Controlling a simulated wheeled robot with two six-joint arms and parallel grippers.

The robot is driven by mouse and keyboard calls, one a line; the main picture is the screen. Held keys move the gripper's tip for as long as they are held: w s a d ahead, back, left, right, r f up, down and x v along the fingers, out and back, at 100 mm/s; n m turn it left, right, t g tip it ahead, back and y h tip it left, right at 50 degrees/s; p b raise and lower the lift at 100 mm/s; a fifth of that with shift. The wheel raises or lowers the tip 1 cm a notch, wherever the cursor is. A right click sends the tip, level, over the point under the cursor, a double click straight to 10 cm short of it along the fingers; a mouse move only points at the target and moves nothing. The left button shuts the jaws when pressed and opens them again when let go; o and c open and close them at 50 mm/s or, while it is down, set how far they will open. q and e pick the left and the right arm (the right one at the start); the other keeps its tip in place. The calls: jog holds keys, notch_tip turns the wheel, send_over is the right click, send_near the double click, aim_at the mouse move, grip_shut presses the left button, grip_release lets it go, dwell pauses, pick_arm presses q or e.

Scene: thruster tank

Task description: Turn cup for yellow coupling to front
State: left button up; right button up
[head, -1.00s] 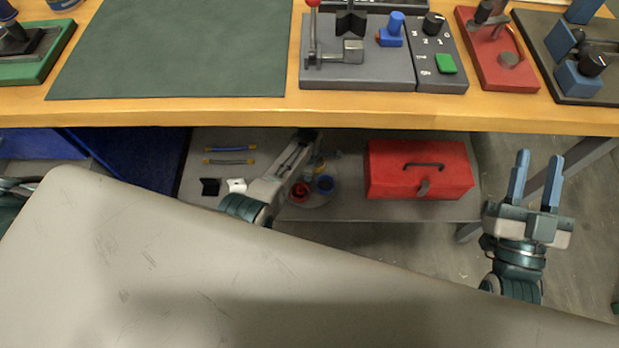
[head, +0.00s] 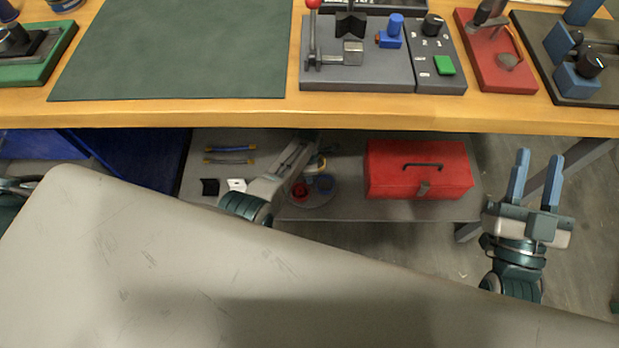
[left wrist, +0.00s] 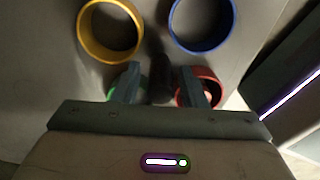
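A round turntable (head: 325,203) with coloured cups is on the grey shelf under the bench. In the left wrist view the yellow cup (left wrist: 82,42) is at upper left and the blue cup (left wrist: 205,48) at upper right. The red cup (left wrist: 212,80) is at lower right, and a green cup (left wrist: 111,90) is partly hidden behind a finger. My left gripper (left wrist: 160,72) is open, its fingers either side of a dark central post (left wrist: 160,80), with gaps visible. In the head view the red cup (head: 299,192) is front left. My right gripper (head: 536,165) is open and empty.
A red toolbox (head: 390,178) stands on the shelf right of the turntable. Small black and white blocks and two short rods (head: 230,149) lie to its left. The wooden bench edge (head: 250,114) overhangs the shelf, close above my left arm.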

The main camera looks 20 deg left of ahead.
pick_arm(q)
jog(key=shift+r+p, duration=4.5)
jog(key=shift+f, duration=0.1)
